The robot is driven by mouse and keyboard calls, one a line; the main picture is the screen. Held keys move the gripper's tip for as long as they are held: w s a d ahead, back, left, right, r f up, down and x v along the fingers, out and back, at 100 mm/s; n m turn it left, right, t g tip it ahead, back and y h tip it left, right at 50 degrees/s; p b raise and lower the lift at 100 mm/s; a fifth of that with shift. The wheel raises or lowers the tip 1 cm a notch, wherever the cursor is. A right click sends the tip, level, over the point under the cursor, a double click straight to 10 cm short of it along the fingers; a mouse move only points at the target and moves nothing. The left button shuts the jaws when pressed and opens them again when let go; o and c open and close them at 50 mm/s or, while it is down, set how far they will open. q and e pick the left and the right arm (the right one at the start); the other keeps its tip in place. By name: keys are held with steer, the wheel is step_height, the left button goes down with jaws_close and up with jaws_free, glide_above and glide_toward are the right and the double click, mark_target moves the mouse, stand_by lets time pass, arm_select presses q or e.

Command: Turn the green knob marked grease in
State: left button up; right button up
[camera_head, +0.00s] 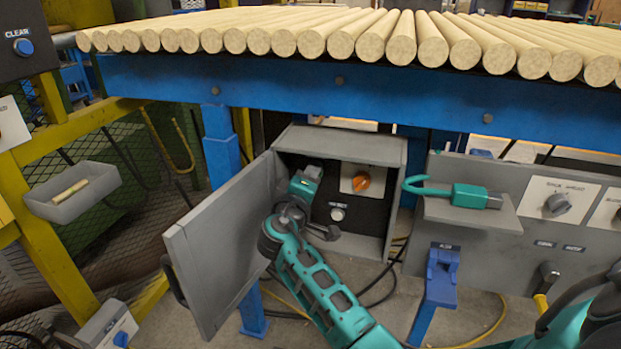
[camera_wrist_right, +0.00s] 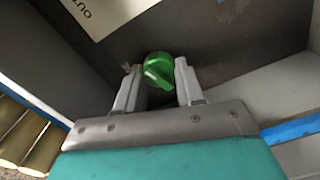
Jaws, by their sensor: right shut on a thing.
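The green knob (camera_wrist_right: 157,70) sits on the dark panel inside the open grey cabinet (camera_head: 398,152). In the right wrist view it is between the two pale fingers of my right gripper (camera_wrist_right: 156,66), which is shut on it. In the head view my right gripper (camera_head: 314,172) reaches into the cabinet's left part and hides the knob. The knob's own label cannot be read. My left gripper is not in view.
The cabinet door (camera_head: 222,242) hangs open at left. An orange knob (camera_head: 361,182) on a white plate and a round pale button (camera_head: 338,213) are close by inside. A blue beam (camera_head: 380,98) bearing wooden rods runs above. A teal hooked tool (camera_head: 468,196) lies on a shelf at right.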

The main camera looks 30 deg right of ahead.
steer(key=shift+m, duration=1.1)
steer(key=o, duration=1)
steer(key=shift+o, duration=0.2)
steer(key=shift+s+a, duration=0.1)
